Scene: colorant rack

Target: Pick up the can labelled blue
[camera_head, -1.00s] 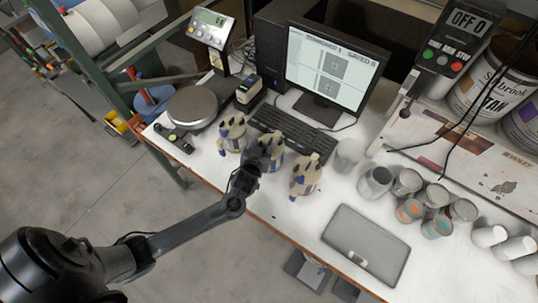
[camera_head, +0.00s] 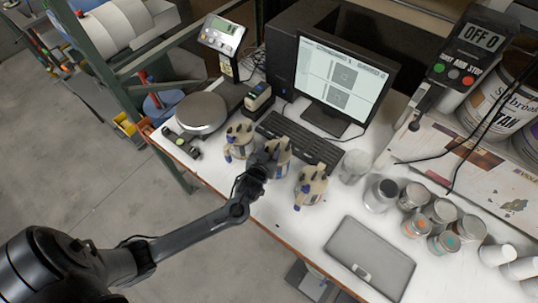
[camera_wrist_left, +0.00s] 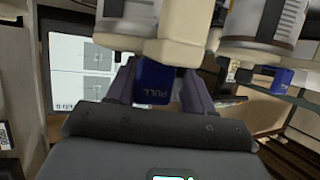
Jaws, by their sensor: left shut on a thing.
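Three cream canisters with blue parts stand in a row on the bench: the left one (camera_head: 239,141), the middle one (camera_head: 279,150) and the right one (camera_head: 311,186). Their labels are too small to read, so I cannot tell which is labelled blue. My left gripper (camera_head: 258,171) is at the front of the middle canister and partly hides it. In the left wrist view, my left gripper (camera_wrist_left: 158,88) is shut on a blue tab (camera_wrist_left: 153,84) marked PULL, below a cream canister body (camera_wrist_left: 150,48). A neighbouring canister (camera_wrist_left: 265,27) shows at upper right. My right gripper is out of view.
A keyboard (camera_head: 300,142) and monitor (camera_head: 345,80) are behind the canisters. A round-plate scale (camera_head: 202,112) stands left. A clear beaker (camera_head: 355,166), several open tins (camera_head: 443,210) and a closed grey laptop (camera_head: 370,258) are to the right.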

